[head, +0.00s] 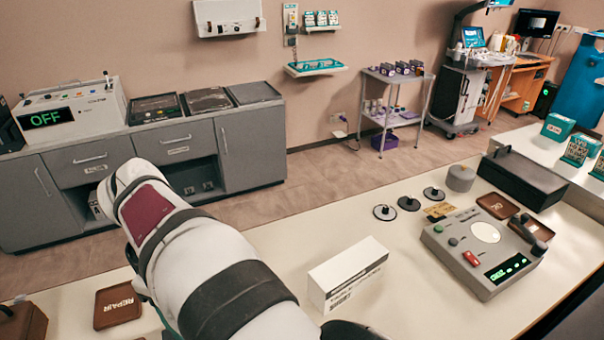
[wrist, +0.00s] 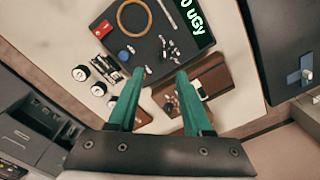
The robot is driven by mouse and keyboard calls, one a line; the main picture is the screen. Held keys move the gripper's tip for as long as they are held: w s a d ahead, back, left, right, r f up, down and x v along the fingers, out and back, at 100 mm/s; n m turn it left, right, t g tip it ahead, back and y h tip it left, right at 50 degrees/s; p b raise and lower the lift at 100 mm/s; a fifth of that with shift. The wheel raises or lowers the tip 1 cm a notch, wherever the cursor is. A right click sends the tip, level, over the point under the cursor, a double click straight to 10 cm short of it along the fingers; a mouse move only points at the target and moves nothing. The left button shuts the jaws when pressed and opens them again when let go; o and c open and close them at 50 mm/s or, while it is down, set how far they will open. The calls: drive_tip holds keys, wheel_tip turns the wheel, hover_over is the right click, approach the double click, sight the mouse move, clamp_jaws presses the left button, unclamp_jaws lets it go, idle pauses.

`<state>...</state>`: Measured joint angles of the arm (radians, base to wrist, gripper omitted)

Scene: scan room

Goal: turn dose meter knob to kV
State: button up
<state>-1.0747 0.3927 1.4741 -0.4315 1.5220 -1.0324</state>
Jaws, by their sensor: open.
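In the wrist view a dark panel (wrist: 150,42) carries a green display (wrist: 195,25) reading "0 uGy"; I take it as the dose meter. Small black and pale parts (wrist: 168,49) sit on the panel, too small to tell which is the knob or where it points. My gripper (wrist: 164,73) is open, its two green fingers apart and nothing seen between the tips. The tips appear just short of these parts; I cannot tell the height. In the head view my gripper is out of sight. A grey device (head: 455,228) with an unreadable green display stands at the right there.
A brown ring (wrist: 133,18) lies at the panel's top, and brown case-like items (wrist: 205,75) are right of the fingers. Several dark round pieces (wrist: 80,73) are at left. In the head view a white carton (head: 347,272) and a REPAIR tray (head: 117,318) flank my arm.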

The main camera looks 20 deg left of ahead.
drive_tip(key=a+f, duration=0.1)
drive_tip(key=f, duration=0.4)
drive_tip(key=s+a+f+n, duration=0.1)
drive_tip(key=f, duration=0.5)
drive_tip(key=s+a+f+n, duration=0.1)
drive_tip(key=f, duration=0.4)
drive_tip(key=shift+a+f, duration=0.2)
drive_tip(key=shift+f, duration=0.1)
drive_tip(key=shift+c, duration=0.2)
clamp_jaws()
